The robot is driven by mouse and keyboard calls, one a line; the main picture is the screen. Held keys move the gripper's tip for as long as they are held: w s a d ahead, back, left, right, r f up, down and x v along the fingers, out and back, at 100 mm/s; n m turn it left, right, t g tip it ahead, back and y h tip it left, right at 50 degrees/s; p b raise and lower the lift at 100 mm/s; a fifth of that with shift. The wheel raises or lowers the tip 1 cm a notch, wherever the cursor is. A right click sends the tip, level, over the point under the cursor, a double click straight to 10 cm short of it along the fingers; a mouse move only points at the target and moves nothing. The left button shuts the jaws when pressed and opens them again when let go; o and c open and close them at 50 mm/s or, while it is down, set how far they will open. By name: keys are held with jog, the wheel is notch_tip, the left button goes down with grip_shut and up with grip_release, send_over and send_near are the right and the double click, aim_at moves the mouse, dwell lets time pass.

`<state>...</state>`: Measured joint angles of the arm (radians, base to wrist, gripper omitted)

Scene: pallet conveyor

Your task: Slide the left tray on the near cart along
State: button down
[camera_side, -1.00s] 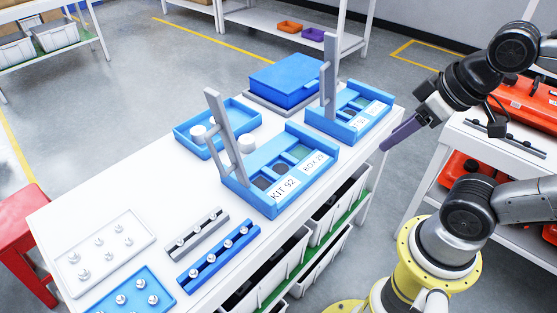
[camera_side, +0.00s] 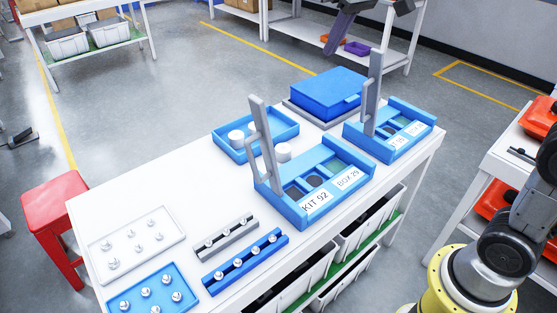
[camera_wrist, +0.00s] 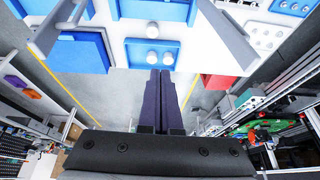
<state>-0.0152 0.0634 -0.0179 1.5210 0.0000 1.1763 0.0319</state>
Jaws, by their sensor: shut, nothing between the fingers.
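The white near cart (camera_side: 185,188) holds two labelled blue trays with upright grey handles. The left one (camera_side: 292,213), marked KIT 92, stands mid-cart; the right one (camera_side: 412,143) stands at the right end. Behind the left one is a low blue tray (camera_side: 228,152) with white cylinders, also in the wrist view (camera_wrist: 128,62). My gripper (camera_side: 331,48) has long purple fingers and is at the top of the side view. In the wrist view my gripper (camera_wrist: 160,75) is shut and empty, its tips just short of the low blue tray's edge.
A closed blue box (camera_side: 328,90) sits at the cart's back. A white peg plate (camera_side: 160,222), a blue peg plate (camera_side: 185,280) and grey and blue peg rails (camera_side: 215,241) lie at the front left. A red stool (camera_side: 55,190) stands left of the cart.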

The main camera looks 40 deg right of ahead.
jog(key=w+a+f+g, duration=0.1)
jog(key=w+f+g, duration=0.2)
jog(key=w+f, duration=1.6)
jog(key=shift+g, duration=0.8)
jog(key=f, duration=2)
jog(key=shift+s+a+f, duration=0.15)
jog(key=shift+s+a, duration=0.15)
jog(key=shift+a, duration=0.1)
jog(key=shift+s+f, duration=0.15)
jog(key=shift+s, duration=1.8)
jog(key=shift+s, duration=0.15)
